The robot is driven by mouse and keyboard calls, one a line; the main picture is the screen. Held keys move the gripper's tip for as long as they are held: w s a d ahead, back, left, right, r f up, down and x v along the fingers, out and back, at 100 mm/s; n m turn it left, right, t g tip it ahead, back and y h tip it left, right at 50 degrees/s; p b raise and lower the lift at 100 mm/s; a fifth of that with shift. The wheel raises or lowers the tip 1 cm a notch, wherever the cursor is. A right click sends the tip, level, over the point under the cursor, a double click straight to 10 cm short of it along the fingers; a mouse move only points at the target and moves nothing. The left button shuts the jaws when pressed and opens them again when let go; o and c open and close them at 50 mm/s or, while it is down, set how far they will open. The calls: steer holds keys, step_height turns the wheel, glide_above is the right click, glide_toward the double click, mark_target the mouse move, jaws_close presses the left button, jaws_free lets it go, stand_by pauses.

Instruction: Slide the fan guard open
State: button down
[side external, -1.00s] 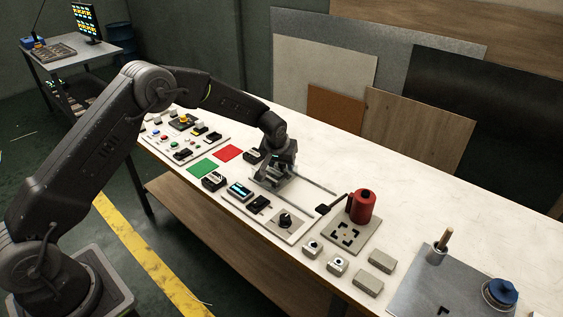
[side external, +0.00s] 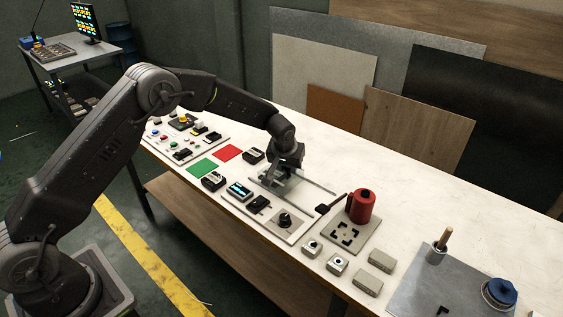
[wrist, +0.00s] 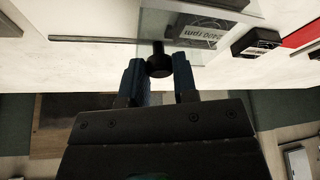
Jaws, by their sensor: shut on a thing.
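The fan guard is a clear sliding panel (wrist: 153,22) with a black knob (wrist: 158,62), seen in the wrist view. My gripper (wrist: 158,68) has its two blue fingers on either side of the knob and is shut on it. In the side external view my gripper (side external: 287,173) is low over the bench at the rails, and it hides most of the guard. Two thin parallel rails (side external: 318,186) run to the right past my gripper. A label with "rpm" (wrist: 207,33) shows beside the knob.
A panel with a dial (side external: 285,220) lies in front. Red (side external: 228,153) and green (side external: 203,166) squares are to the left. The bench behind the rails is clear.

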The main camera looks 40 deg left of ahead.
steer(key=d, duration=1)
steer(key=shift+d, duration=0.2)
steer(key=c, duration=0.9)
jaws_free()
steer(key=shift+c, duration=0.2)
steer(key=shift+o, duration=0.2)
steer(key=shift+a, duration=0.1)
steer(key=shift+r, duration=0.2)
steer(key=v, duration=1.3)
steer(key=shift+s, duration=0.25)
steer(key=shift+r, duration=0.1)
